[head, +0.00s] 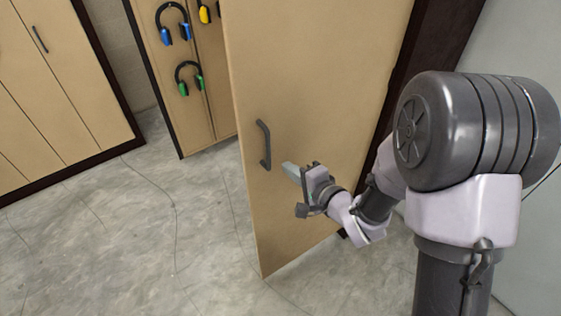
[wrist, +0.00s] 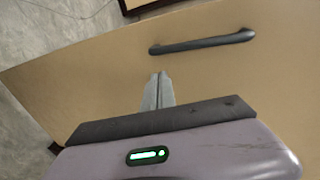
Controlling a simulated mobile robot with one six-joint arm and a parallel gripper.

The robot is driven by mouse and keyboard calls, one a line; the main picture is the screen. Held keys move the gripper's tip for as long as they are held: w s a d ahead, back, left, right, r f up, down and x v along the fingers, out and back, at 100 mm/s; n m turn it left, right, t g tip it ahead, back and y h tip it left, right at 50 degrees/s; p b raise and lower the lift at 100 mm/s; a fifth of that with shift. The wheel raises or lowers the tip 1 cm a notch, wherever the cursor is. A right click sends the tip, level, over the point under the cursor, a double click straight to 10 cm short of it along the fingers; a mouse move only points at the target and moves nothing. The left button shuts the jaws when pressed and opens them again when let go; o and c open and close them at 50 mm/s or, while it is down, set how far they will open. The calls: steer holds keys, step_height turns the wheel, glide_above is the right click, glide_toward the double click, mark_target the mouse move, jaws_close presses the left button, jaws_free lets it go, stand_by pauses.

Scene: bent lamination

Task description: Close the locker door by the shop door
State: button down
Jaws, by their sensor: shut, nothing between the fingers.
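The locker door (head: 315,80) is a tan wooden panel standing open, swung out over the floor. A dark bar handle (head: 263,145) is fixed near its free edge. The dark locker frame (head: 415,50) is to the right of the panel. My gripper (head: 288,169) is shut and empty, just right of and slightly below the handle, in front of the panel face. In the wrist view, the shut fingertips (wrist: 161,78) point at the door panel (wrist: 100,80), just below the handle (wrist: 202,42). I cannot tell if they touch the panel.
A tan cabinet (head: 50,70) with a dark base stands at the left. A board behind the door carries blue headphones (head: 172,22), green headphones (head: 188,78) and a partly hidden yellow pair (head: 205,12). The grey concrete floor (head: 130,240) left of the door is clear.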

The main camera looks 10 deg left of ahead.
mark_target(273, 153)
steer(key=shift+r+b+x, duration=0.15)
steer(key=shift+r+x, duration=0.05)
steer(key=shift+x, duration=0.65)
steer(key=shift+r+b+x, duration=0.1)
steer(key=shift+r+x, duration=0.1)
steer(key=shift+x, duration=0.7)
steer(key=shift+r+b+x, duration=0.15)
steer(key=shift+r+x, duration=0.05)
steer(key=shift+x, duration=0.65)
steer(key=shift+w+a, duration=0.15)
steer(key=shift+w, duration=0.05)
